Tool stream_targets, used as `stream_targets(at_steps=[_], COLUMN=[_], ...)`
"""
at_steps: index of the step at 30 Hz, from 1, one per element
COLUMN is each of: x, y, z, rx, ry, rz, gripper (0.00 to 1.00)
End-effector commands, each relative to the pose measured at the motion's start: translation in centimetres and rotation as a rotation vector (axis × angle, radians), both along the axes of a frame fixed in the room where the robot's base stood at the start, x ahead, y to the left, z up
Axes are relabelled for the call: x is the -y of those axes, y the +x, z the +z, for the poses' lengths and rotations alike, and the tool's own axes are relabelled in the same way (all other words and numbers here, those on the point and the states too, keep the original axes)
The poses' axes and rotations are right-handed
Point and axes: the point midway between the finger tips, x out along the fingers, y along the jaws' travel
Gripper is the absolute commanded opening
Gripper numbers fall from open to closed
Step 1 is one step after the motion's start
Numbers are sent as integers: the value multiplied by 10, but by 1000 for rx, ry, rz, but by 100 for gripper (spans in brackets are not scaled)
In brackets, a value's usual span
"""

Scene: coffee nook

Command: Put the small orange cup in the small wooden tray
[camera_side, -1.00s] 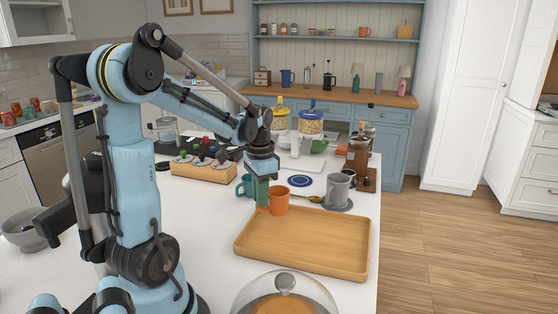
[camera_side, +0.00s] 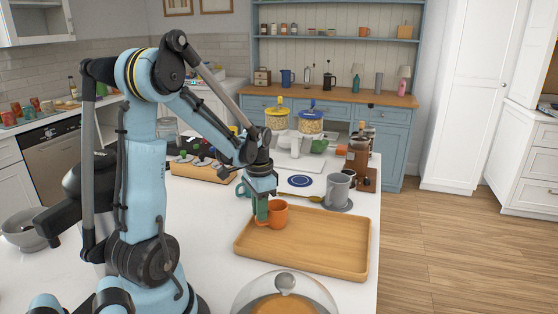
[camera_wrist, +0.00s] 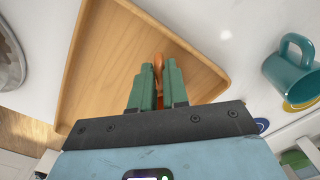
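The small orange cup (camera_side: 279,214) is upright at the back left part of the wooden tray (camera_side: 318,252). I cannot tell whether its base touches the tray floor or hangs just above it. My gripper (camera_side: 261,213) points down at the cup's left side, with its green fingers closed on it. In the wrist view, a thin strip of the orange cup (camera_wrist: 158,64) shows between my gripper's fingertips (camera_wrist: 157,82); the rest is hidden. The tray (camera_wrist: 110,55) lies beneath the fingers and looks otherwise empty.
A glass dome (camera_side: 285,294) stands in front. The tray's middle and right are clear.

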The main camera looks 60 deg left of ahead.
Motion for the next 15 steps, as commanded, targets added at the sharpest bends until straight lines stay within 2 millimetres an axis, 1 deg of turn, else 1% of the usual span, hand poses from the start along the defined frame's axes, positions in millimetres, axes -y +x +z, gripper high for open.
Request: stream_targets(at_steps=[1, 3, 4, 11, 15], x=[0, 0, 0, 0, 0], y=[0, 0, 0, 0, 0], z=[0, 0, 0, 0, 4], rx=[0, 0, 0, 0, 0], ry=[0, 0, 0, 0, 0], rz=[0, 0, 0, 0, 0], gripper=[23, 34, 36, 36, 36])
